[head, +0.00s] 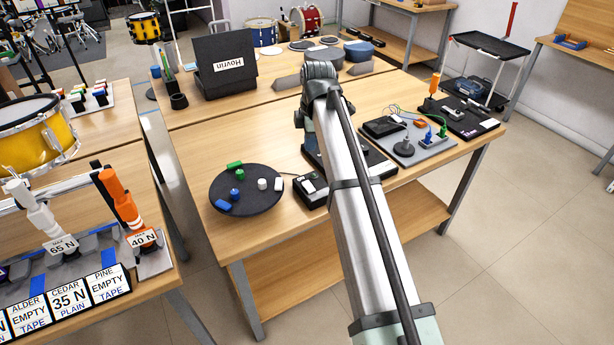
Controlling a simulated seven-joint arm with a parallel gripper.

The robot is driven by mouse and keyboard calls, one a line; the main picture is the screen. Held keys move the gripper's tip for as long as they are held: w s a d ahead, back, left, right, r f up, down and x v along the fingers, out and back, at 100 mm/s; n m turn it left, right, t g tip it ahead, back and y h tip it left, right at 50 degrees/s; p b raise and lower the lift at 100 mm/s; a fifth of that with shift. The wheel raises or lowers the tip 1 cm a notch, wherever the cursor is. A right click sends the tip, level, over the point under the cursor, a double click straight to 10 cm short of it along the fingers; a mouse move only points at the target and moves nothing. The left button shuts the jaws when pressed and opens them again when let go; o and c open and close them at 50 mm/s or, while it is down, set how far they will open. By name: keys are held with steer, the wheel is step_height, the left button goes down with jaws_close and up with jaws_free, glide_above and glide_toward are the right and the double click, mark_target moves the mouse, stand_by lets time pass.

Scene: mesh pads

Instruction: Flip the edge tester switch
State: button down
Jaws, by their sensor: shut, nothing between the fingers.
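No label naming the edge tester is readable. A small black box (312,192) with light parts on top sits near the table's front edge, left of my arm, with a cable at its side. A black-based device (379,167) is behind my arm and mostly hidden. Further right, a grey board (437,150) carries a black box (384,126), a round black base with a post, and coloured plugs. I cannot tell which holds the tester switch. My arm reaches over the table and bends down behind its own link. My fingertips are hidden.
A round dark pad (257,203) holds small green, blue and white pieces. A black case marked Hovrin (225,62) stands at the back left. A black board (470,122) with an orange-handled tool is at the right. Bare wood lies between case and pad.

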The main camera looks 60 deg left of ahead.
steer(key=n, duration=0.3)
glide_toward(306, 183)
steer(key=shift+n, duration=0.4)
steer(key=f, duration=0.4)
steer(key=a+f, duration=0.1)
steer(key=f, duration=0.1)
steer(key=shift+a+f, duration=0.1)
steer(key=shift+f, duration=0.3)
